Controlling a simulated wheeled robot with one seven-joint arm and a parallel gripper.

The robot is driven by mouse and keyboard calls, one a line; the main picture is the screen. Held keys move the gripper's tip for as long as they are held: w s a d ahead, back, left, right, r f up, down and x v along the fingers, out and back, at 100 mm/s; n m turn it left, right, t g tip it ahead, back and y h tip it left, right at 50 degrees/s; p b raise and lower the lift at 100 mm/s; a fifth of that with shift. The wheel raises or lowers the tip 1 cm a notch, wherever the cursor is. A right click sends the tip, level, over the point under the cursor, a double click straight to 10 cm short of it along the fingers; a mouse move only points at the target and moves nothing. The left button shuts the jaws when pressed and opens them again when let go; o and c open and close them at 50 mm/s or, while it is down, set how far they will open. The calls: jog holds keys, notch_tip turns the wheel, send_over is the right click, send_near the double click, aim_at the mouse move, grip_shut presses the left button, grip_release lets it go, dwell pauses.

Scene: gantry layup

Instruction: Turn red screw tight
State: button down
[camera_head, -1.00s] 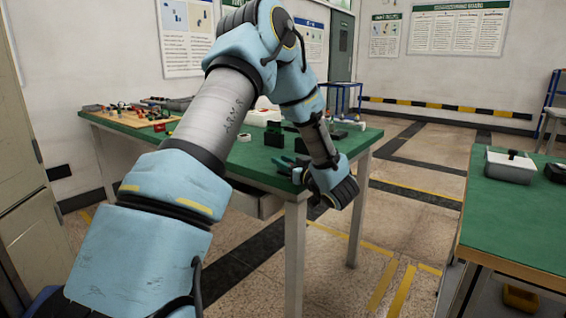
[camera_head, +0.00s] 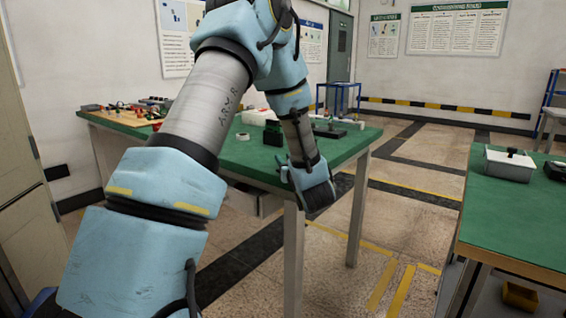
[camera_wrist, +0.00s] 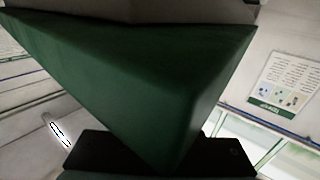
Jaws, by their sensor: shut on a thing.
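My gripper (camera_wrist: 180,160) shows as a black shape at the bottom of the wrist view. It is shut on a dark green wedge-shaped thing (camera_wrist: 140,75), which fills much of that view and narrows down towards the black shape. In the head view my wrist is at the near right part of the green-topped table (camera_head: 245,158), by its front edge, and hides the jaws and most of what they hold. I cannot make out the red screw itself. Small red parts sit on a wooden board (camera_head: 125,119) at the table's far left.
A black block (camera_head: 272,133), a white tape roll (camera_head: 243,136) and a small black stand (camera_head: 330,130) are on the same table. A second green table (camera_head: 520,218) at right bears a grey box (camera_head: 510,166). The floor between the tables is clear.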

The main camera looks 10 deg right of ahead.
jog(key=m+h+b, duration=0.1)
jog(key=h, duration=0.1)
jog(key=m+h+b, duration=0.1)
jog(key=m+h, duration=0.1)
jog(key=d+m+h+b, duration=0.1)
jog(key=h, duration=0.1)
jog(key=shift+f+h, duration=0.15)
jog(key=shift+h, duration=0.25)
jog(key=shift+s+d+m+g+h+b, duration=0.1)
jog(key=shift+d+m+g+h+b, duration=0.1)
jog(key=shift+m+g+h+b, duration=0.5)
jog(key=shift+s+d+m+g+h+b, duration=0.1)
jog(key=shift+d+m+g+h+b, duration=0.15)
jog(key=shift+m+h, duration=0.75)
jog(key=shift+h, duration=0.5)
jog(key=shift+r, duration=0.2)
jog(key=c, duration=0.6)
grip_release()
jog(key=shift+c, duration=0.2)
